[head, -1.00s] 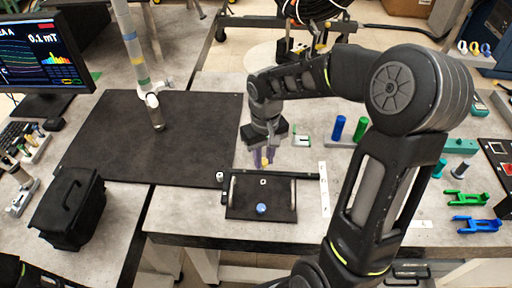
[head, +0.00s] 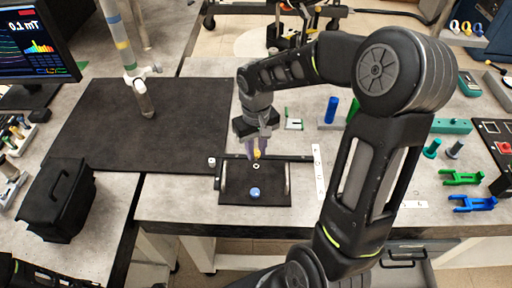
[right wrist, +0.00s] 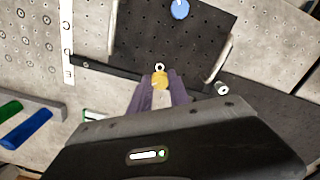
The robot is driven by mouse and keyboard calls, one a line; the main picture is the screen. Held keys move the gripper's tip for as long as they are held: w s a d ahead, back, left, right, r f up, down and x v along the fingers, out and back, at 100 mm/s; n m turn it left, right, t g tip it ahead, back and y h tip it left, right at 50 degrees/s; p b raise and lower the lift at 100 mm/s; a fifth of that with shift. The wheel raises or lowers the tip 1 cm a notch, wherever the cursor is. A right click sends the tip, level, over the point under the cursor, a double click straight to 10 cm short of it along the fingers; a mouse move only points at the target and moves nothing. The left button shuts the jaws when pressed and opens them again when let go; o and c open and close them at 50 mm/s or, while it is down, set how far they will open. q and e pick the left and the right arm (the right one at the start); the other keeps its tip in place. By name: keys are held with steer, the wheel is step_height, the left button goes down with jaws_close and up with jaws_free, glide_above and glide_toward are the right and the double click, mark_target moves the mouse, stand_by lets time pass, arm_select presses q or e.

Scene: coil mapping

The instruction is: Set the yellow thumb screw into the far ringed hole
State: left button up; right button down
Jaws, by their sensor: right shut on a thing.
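The yellow thumb screw (head: 257,153) is held between the purple fingertips of my right gripper (head: 255,149). It also shows in the right wrist view (right wrist: 160,80), between the two fingers. The far ringed hole (head: 256,166) is a small white ring on the black plate (head: 233,186). In the right wrist view the ring (right wrist: 159,67) lies just beyond the screw's head. The screw appears above the plate, close to the ring; the exact gap and its lower end are hidden. A blue knob (head: 254,192) sits nearer on the plate. My left gripper is out of view.
Metal side rails flank the plate, with a dark bar (head: 290,158) along its far edge. A white ringed part (head: 212,162) is at the bar's left end. A black mat (head: 140,130) lies left.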

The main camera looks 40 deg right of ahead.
mark_target(256, 167)
steer(key=shift+f, duration=0.15)
stand_by(0.5)
steer(key=shift+f+b, duration=1)
steer(key=shift+s+f+b, duration=0.1)
steer(key=shift+f+b, duration=0.7)
steer(key=shift+f, duration=0.25)
stand_by(0.7)
steer(key=m, duration=0.5)
steer(key=c, duration=1.1)
jaws_free()
steer(key=shift+c, duration=0.2)
